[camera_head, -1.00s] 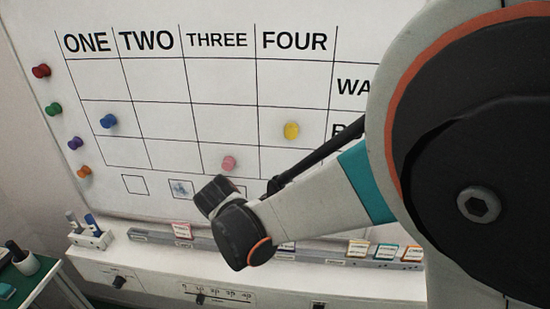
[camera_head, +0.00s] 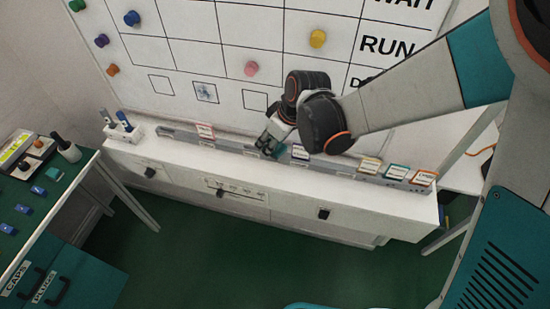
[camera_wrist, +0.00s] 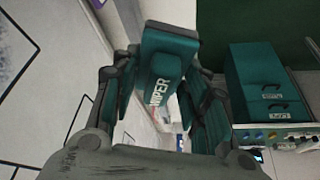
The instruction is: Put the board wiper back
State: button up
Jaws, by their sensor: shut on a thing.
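The board wiper (camera_wrist: 167,65) is a teal block marked WIPER, held between the teal-padded fingers of my gripper (camera_wrist: 160,95) in the wrist view. In the head view my gripper (camera_head: 270,141) points down in front of the lower edge of the whiteboard (camera_head: 205,55), close above the grey rail (camera_head: 228,143) on the white ledge. The wiper is small and mostly lost among my fingers there; I cannot tell whether it touches the rail. The board has a blue smudge in one small printed square (camera_head: 205,92).
Several label cards stand along the rail, including a red-edged one (camera_head: 205,131) left of my gripper and a yellow-edged one (camera_head: 369,166) to the right. A pen holder (camera_head: 122,132) stands at the ledge's left end. A green-topped table (camera_head: 50,205) is at left. Floor in front is clear.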

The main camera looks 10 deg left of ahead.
aim_at(282, 157)
notch_tip(282, 157, down, 13)
jog(key=b, duration=0.8)
jog(key=shift+f, duration=0.15)
jog(key=shift+f, duration=0.15)
jog(key=o, duration=0.7)
jog(key=p+v, duration=0.4)
jog(key=v, duration=0.8)
jog(key=shift+s+r, duration=0.2)
